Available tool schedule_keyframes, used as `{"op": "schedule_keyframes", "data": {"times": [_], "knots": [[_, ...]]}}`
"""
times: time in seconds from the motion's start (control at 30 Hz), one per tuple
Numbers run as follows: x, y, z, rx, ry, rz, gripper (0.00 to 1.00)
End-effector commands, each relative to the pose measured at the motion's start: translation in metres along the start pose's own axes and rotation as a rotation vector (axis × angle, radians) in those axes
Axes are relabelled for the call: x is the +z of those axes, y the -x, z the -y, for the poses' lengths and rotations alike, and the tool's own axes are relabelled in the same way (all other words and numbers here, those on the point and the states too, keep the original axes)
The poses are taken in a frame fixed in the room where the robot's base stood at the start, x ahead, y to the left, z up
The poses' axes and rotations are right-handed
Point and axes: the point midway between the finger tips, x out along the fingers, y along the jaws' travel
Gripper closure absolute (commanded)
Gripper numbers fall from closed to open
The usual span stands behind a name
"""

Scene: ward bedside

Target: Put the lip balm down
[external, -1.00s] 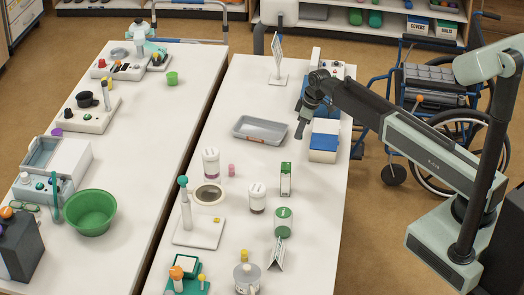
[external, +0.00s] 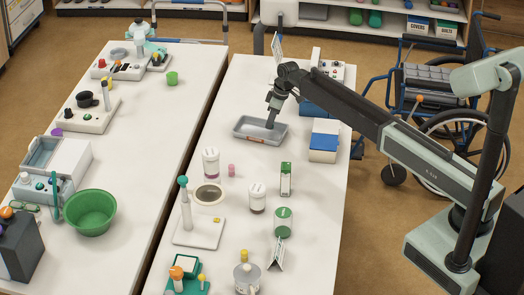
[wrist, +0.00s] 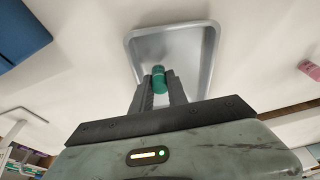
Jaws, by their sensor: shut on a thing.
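My gripper (external: 270,122) points down over the right part of the shallow grey tray (external: 249,134) in the external view. In the wrist view my gripper (wrist: 159,88) is shut on a small green cylinder, which I take as the lip balm (wrist: 159,74). The tray (wrist: 194,45) lies behind it in that view. The lip balm is too small or hidden to make out in the external view. I cannot tell whether it touches the tray floor.
A blue-and-white box (external: 324,142) stands right of the tray. A small pink cylinder (external: 231,170) and a white jar (external: 210,160) stand nearer the camera. A card stand (external: 277,55) is behind. The table left of the tray is clear.

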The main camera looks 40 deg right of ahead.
Motion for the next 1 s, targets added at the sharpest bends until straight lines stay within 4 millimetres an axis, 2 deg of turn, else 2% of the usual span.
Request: {"op": "schedule_keyframes", "data": {"times": [0.03, 0.27, 0.4, 0.43, 0.47, 0.83, 1.0], "knots": [[0.004, -0.015, 0.0, 0.0, 0.0, 0.0, 1.0], [0.003, -0.011, 0.0, 0.0, 0.0, 0.0, 1.0], [0.004, -0.015, 0.0, 0.0, 0.0, 0.0, 1.0], [0.004, -0.015, 0.0, 0.0, 0.0, 0.0, 0.78], [0.004, -0.014, 0.0, 0.0, 0.0, 0.0, 0.72], [0.003, -0.011, 0.0, 0.0, 0.0, 0.0, 0.72], [0.002, 0.006, 0.0, 0.0, 0.0, 0.0, 0.72]]}}
